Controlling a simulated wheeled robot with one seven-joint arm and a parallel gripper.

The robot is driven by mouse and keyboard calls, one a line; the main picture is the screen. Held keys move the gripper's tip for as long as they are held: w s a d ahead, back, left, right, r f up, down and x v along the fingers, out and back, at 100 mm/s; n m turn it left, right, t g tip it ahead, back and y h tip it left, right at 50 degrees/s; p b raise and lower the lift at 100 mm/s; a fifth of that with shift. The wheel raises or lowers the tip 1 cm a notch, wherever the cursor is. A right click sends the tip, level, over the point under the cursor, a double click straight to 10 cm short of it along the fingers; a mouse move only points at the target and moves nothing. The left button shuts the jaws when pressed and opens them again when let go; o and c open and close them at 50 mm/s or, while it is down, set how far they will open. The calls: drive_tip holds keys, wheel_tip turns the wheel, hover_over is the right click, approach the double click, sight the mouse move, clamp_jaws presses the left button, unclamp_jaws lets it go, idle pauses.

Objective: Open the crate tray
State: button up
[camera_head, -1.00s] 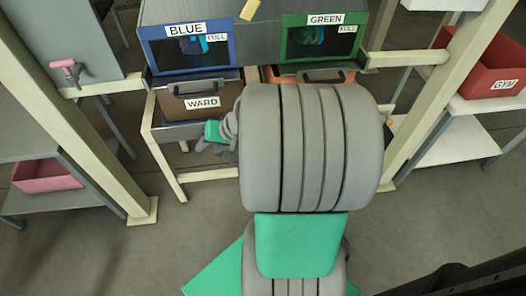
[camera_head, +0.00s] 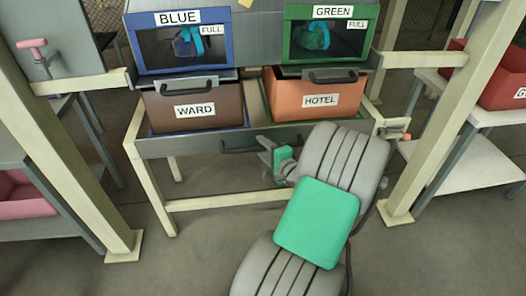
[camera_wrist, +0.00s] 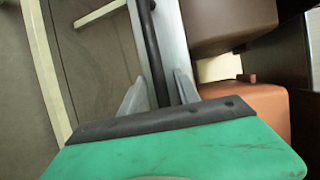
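The crate tray (camera_head: 180,147) is a grey tray with a flat front panel on a cream frame. It bears a brown WARD crate (camera_head: 195,108) and an orange HOTEL crate (camera_head: 318,103). Its dark bar handle (camera_head: 232,150) is partly hidden behind my gripper (camera_head: 272,158). In the wrist view the handle bar (camera_wrist: 152,50) runs between the two grey fingers of my gripper (camera_wrist: 160,88), which stand apart with gaps beside the bar. I cannot tell how far out the tray stands.
A blue bin (camera_head: 183,45) and a green bin (camera_head: 328,38) marked FULL sit above the crates. Cream posts stand left (camera_head: 60,140) and right (camera_head: 440,110). A small latch (camera_head: 394,127) sits at the tray's right. The floor in front of the left half is clear.

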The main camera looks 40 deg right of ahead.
drive_tip(key=shift+w, duration=0.1)
drive_tip(key=shift+c, duration=0.2)
clamp_jaws()
idle(1.2)
